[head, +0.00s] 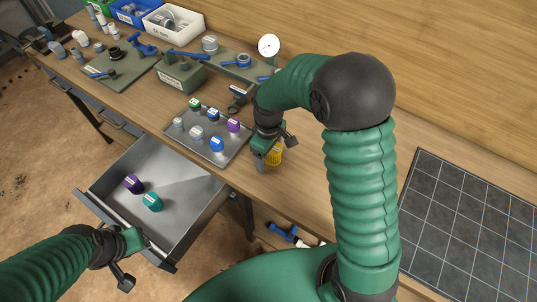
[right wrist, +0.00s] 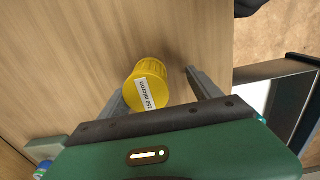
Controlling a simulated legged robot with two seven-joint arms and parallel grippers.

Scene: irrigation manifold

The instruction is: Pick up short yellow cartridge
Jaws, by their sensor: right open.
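The short yellow cartridge (head: 274,153) stands on the wooden bench, just right of the metal tray. In the right wrist view the yellow cartridge (right wrist: 149,82) has a ribbed cap and a white label reading "250 micron". My right gripper (head: 262,163) is open; in the wrist view its two fingers (right wrist: 155,88) lie on either side of the cartridge, with a wider gap on the right. I cannot tell whether a finger touches it. My left gripper (head: 132,258) is by the front of the open drawer; its jaws are too small to judge.
A metal tray (head: 178,132) holds several cartridges with coloured caps. The open drawer (head: 185,205) holds a purple cartridge (head: 133,184) and a teal cartridge (head: 153,202). A dark gridded mat (head: 470,235) lies at the right. Manifold parts and a gauge (head: 269,46) stand behind.

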